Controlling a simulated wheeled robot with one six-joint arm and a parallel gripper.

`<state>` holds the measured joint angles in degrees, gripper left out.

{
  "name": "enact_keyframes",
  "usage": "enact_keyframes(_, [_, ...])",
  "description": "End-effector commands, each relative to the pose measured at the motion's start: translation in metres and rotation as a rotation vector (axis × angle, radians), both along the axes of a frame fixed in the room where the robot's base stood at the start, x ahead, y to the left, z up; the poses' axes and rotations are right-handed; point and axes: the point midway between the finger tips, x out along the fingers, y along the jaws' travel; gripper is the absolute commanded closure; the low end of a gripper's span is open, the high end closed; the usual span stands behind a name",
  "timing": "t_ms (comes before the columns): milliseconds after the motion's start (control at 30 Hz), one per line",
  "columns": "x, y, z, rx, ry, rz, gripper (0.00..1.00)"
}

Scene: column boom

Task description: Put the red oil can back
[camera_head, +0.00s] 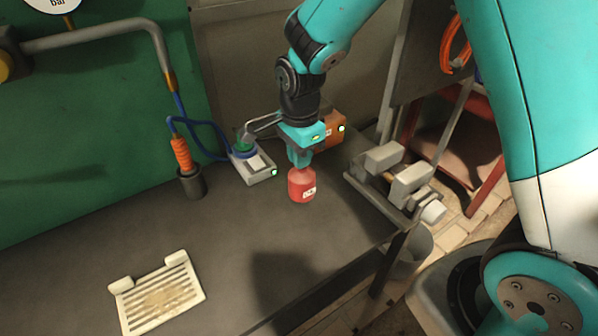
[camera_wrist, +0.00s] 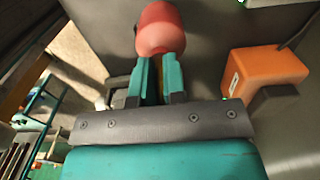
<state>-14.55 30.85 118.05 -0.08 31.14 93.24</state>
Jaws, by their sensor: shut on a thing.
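The red oil can (camera_head: 301,186) is a small red bottle with a pale label, and it hangs upright below my gripper (camera_head: 301,162). My gripper is shut on its upper part. In the wrist view the red can (camera_wrist: 160,32) shows between the fingertips of my gripper (camera_wrist: 161,62). The can appears over the dark bench top; I cannot tell whether its base touches the surface. A cream slatted tray (camera_head: 160,296) with raised corner tabs lies on the bench at the lower left, with a tan stain on its slats.
Behind my gripper stand a grey device (camera_head: 254,170) with a green light and an orange box (camera_head: 331,131). A dark cup (camera_head: 192,184) holds an orange-handled tool at left. A grey vise (camera_head: 400,178) sits at the bench's right edge. The bench between can and tray is clear.

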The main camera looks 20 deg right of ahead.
Motion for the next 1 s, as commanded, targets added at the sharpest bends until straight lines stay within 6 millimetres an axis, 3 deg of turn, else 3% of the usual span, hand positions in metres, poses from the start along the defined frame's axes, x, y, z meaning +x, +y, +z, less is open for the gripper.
enact_keyframes(433, [0.000, -0.001, -0.054, 0.000, 0.002, -0.002, 1.00])
enact_keyframes(867, [0.000, -0.001, -0.063, 0.000, -0.002, -0.001, 1.00])
enact_keyframes(900, [0.000, -0.001, -0.062, 0.000, -0.001, -0.001, 0.80])
enact_keyframes(1000, [0.000, -0.001, -0.062, 0.000, -0.001, -0.001, 0.64])
